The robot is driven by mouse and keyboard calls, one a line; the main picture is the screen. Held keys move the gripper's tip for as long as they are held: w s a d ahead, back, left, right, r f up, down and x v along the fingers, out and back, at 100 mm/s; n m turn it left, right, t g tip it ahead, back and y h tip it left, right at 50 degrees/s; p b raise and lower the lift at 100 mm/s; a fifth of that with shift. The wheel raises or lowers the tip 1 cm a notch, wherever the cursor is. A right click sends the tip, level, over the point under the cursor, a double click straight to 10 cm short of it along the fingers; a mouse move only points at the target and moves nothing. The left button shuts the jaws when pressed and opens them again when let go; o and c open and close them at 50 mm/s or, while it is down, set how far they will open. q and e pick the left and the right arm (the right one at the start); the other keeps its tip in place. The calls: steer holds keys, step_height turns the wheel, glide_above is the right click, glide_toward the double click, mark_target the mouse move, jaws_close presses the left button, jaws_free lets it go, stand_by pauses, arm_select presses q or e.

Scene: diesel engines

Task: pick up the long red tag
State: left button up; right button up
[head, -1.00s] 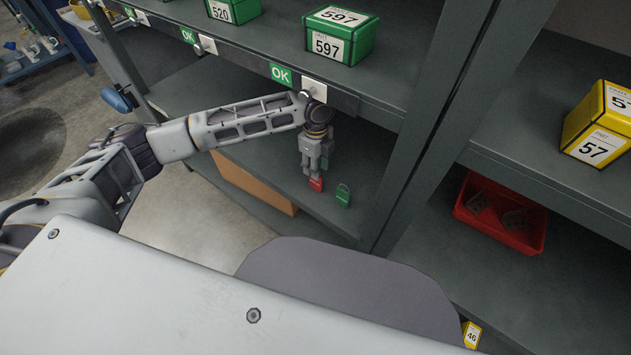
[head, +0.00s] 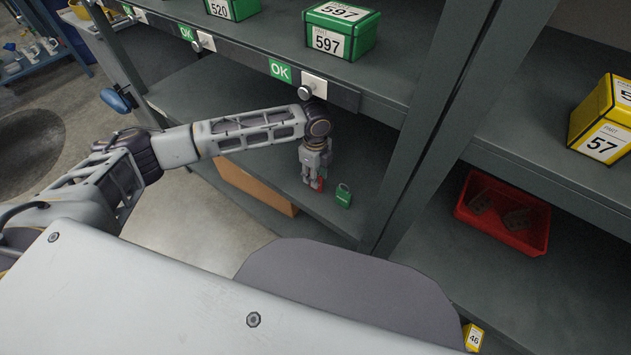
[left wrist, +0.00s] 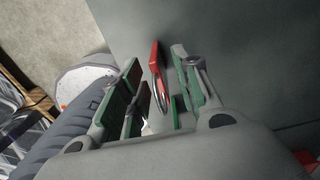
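The red tag (head: 319,184) is on the lower shelf, mostly hidden behind my left gripper (head: 314,183) in the head view. In the left wrist view the red tag (left wrist: 155,55) shows edge-on, with a curved metal loop toward the gripper. It lies between the two fingers of my left gripper (left wrist: 157,82), which are open, with visible gaps on both sides. A green tag (head: 343,197) with a loop stands to the right of the gripper on the same shelf. My right gripper is not in view.
The upper shelf edge, with green OK labels (head: 280,71) and knobs, runs above my left wrist. Green box 597 (head: 328,41) stands on it. A shelf upright (head: 432,130) is on the right. Beyond it is a red bin (head: 517,239). Shelf left of the gripper is clear.

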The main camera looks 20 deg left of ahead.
arm_select(q)
jaws_close()
steer(key=shift+r, duration=0.1)
stand_by(0.4)
steer(key=shift+r, duration=0.65)
steer(key=shift+s+d+r+p, duration=0.15)
steer(key=shift+r+p, duration=0.15)
steer(key=shift+r, duration=0.25)
steer(key=shift+s+r+p, duration=0.1)
steer(key=shift+r+p, duration=0.2)
steer(key=shift+r, duration=0.25)
steer(key=s+d+p, duration=0.1)
steer(key=s+d, duration=0.8)
steer(key=s, duration=0.5)
steer(key=shift+s+d+p, duration=0.2)
steer(key=shift+s+p, duration=0.15)
steer(key=shift+p, duration=0.05)
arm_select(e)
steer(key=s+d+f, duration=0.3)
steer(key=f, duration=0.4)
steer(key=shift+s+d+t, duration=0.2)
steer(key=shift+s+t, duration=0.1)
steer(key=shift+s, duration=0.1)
